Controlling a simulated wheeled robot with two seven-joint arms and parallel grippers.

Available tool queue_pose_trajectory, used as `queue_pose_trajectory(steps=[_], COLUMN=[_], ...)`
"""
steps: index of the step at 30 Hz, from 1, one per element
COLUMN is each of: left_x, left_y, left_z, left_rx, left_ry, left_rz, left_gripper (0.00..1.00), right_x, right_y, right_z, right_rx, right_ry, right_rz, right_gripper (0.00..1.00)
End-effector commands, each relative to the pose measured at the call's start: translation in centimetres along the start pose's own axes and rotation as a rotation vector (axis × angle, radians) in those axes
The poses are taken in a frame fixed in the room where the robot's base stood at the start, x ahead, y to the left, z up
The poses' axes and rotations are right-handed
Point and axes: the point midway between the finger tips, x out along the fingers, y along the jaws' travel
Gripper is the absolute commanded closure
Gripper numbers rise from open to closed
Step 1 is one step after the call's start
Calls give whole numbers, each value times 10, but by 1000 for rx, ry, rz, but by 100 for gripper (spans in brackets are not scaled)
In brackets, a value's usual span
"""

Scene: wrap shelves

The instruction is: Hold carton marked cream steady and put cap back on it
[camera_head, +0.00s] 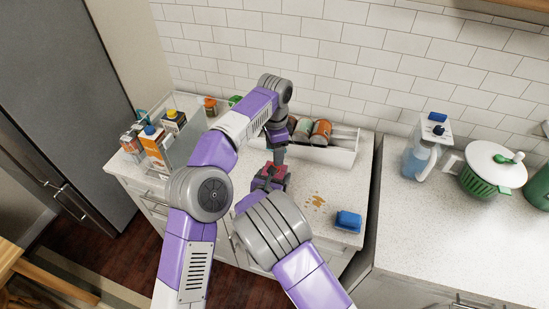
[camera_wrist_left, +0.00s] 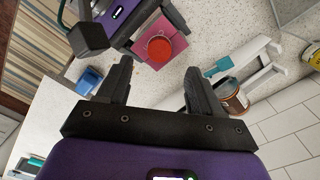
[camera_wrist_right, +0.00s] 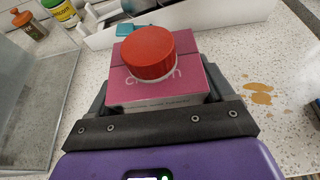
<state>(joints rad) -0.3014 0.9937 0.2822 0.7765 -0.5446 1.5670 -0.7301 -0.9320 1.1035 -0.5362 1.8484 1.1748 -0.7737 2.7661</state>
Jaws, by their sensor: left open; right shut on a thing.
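The pink carton marked cream (camera_wrist_right: 185,88) stands on the speckled counter; it also shows in the left wrist view (camera_wrist_left: 172,28). A red cap (camera_wrist_right: 148,52) sits on its top, with a white rim below it. The cap also shows in the left wrist view (camera_wrist_left: 159,48). My right gripper (camera_wrist_right: 158,90) is shut on the carton, one finger on each side. My left gripper (camera_wrist_left: 159,68) is open and empty, above the carton, its fingers pointing at the cap without touching it. In the head view my arms hide most of the carton. Whether the cap is fully seated I cannot tell.
A white bin (camera_head: 343,157) with several cans stands behind the carton. A blue sponge (camera_head: 348,221) and a brown spill (camera_head: 315,201) are to its right. A clear-walled box (camera_head: 185,150) and several cartons (camera_head: 153,141) stand on the left. The front counter is mostly free.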

Motion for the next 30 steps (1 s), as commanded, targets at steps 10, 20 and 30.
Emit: queue_pose_trajectory(steps=[10,20,30], left_x=[-14,-14,-10], left_y=[0,0,0], left_z=[0,0,0], left_rx=[0,0,0], left_ry=[-2,-2,-1], left_rz=[2,1,1], left_gripper=[35,35,35], right_x=[0,0,-16], right_y=[0,0,1], right_z=[1,1,0], right_rx=[1,1,1], right_ry=[-3,-2,-1], right_rz=[0,0,3], right_gripper=[100,0,0])
